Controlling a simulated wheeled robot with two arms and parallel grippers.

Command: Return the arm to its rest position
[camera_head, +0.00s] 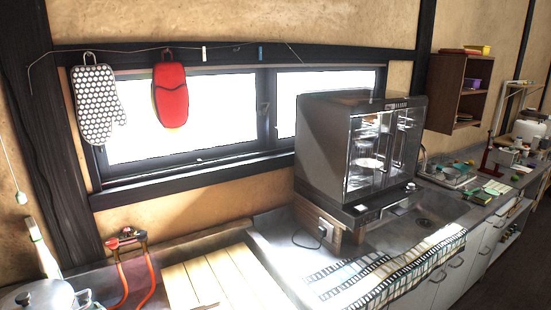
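Neither of my grippers nor either arm shows in the head view. The view takes in a kitchen counter (270,232) along a clay wall with a window. No part of my body can be made out, so the pose of the arms cannot be told.
A dark glass-fronted cabinet (325,150) stands on the counter. A patterned cloth (390,272) hangs over the front edge. A wooden board (215,278), a red hose (121,277) and a lidded pot (40,296) are at lower left. Oven mitts (170,92) hang by the window.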

